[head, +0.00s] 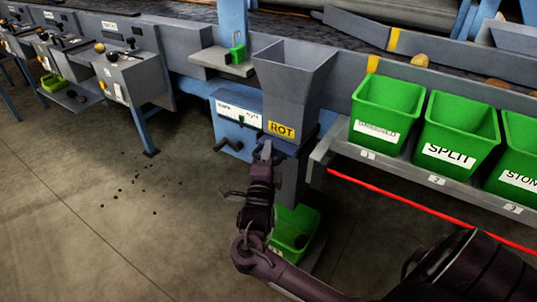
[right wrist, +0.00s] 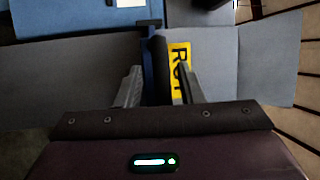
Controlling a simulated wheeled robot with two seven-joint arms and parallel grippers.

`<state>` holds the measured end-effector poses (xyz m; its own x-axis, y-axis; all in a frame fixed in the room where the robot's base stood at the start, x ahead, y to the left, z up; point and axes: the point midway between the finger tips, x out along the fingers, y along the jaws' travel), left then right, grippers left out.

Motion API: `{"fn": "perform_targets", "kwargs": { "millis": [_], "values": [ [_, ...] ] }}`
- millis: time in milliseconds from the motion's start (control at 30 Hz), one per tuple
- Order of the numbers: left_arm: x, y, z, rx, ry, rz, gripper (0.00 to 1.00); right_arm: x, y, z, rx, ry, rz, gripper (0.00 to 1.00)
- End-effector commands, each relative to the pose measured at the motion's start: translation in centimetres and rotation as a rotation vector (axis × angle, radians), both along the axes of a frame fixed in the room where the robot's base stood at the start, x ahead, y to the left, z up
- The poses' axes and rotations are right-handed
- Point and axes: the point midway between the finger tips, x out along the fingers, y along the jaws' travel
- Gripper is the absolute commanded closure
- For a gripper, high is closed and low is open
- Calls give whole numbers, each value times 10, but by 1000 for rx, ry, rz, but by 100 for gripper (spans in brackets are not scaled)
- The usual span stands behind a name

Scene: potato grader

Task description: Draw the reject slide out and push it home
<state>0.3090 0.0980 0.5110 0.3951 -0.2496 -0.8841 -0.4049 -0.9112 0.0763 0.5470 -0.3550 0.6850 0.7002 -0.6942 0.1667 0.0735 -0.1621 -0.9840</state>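The grey chute marked ROT (head: 290,90) stands at the centre of the head view. Its yellow label (right wrist: 179,70) shows sideways in the right wrist view. I cannot make out clearly which part is the reject slide. My right gripper (head: 265,150) is just below and left of the label, in front of the chute. In the right wrist view its fingers (right wrist: 160,88) are spread apart, with a dark upright bar (right wrist: 160,65) showing between them. I see no clear contact with the bar. My left gripper is not in view.
A blue box (head: 238,120) with a white label and a black handle (head: 227,145) adjoins the chute on the left. Green bins, one marked SPLIT (head: 453,150), line the right shelf.

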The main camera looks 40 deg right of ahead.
Motion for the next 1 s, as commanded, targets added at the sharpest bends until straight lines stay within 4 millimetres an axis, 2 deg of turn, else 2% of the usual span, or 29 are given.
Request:
{"fn": "perform_targets", "kwargs": {
  "millis": [300, 500, 1000],
  "values": [
    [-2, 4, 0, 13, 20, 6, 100, -35, 35, -9, 5, 4, 0, 66],
    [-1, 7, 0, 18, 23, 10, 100, -50, 50, -13, 3, 1, 0, 66],
    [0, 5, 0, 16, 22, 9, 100, -51, 55, -19, -1, 44, 23, 66]
  ]
}}
